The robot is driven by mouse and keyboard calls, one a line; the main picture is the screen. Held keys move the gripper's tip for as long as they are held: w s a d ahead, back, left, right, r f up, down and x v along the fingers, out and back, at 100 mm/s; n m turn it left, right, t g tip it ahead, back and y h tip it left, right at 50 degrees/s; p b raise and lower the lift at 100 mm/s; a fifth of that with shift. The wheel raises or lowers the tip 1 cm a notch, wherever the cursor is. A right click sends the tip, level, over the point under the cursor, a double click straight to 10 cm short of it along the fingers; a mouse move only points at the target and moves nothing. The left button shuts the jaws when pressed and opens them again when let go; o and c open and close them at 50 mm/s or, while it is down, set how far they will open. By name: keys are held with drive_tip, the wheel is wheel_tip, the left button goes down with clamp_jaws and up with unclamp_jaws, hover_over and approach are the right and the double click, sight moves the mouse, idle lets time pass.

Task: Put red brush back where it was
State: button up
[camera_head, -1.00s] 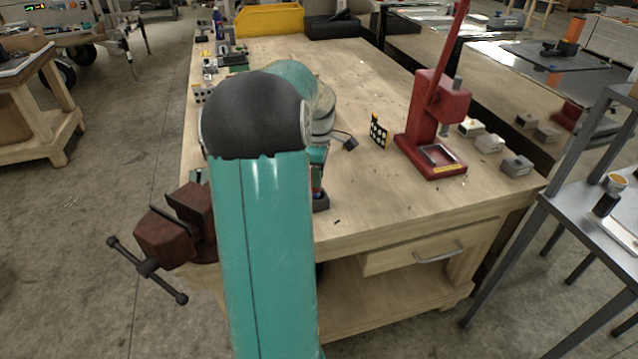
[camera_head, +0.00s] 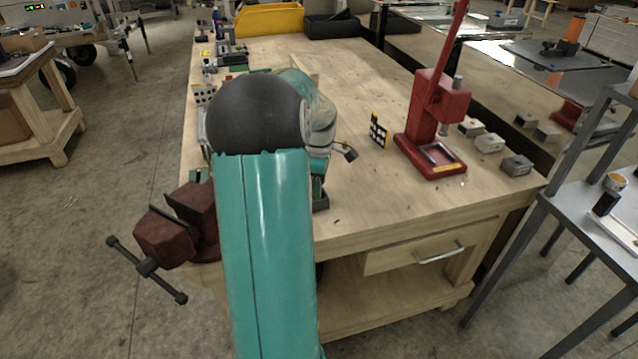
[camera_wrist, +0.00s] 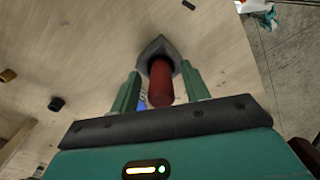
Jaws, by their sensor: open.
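In the wrist view, the red brush (camera_wrist: 160,88) appears as a red rounded shaft between the two green fingers of my gripper (camera_wrist: 160,70). My gripper is open, with a visible gap on each side of the brush. A dark grey holder (camera_wrist: 157,43) surrounds the brush's far end, whose tip is hidden. A small blue patch shows beside the brush at its left. In the head view, a dark holder (camera_head: 322,201) sits at the bench's near edge. My arm hides the brush and most of my gripper there.
The wooden workbench (camera_head: 365,205) carries a red press (camera_head: 431,115), a checkered yellow-edged plate (camera_head: 379,130) and several small metal blocks at the right. A dark red vise (camera_head: 180,230) is at the near left corner. The middle of the bench is mostly clear.

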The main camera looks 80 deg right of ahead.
wheel_tip(320, 180, up, 12)
drive_tip(key=shift+r, duration=0.1)
idle(0.5)
drive_tip(key=w+a+r+t+h, duration=0.1)
drive_tip(key=w+a+r, duration=0.2)
drive_tip(key=w+a, duration=0.75)
drive_tip(key=w+a+r+t, duration=0.1)
drive_tip(key=w+a+r, duration=0.1)
drive_tip(key=w+a, duration=0.85)
drive_tip(key=s+a+f+t, duration=0.1)
drive_tip(key=s+a, duration=0.1)
drive_tip(key=a, duration=1.4)
drive_tip(key=s+a+f+t+y, duration=0.1)
drive_tip(key=s+a+t, duration=0.1)
drive_tip(key=a, duration=1.4)
drive_tip(key=shift+a+f+m+t, duration=0.3)
drive_tip(key=shift+a+m, duration=0.1)
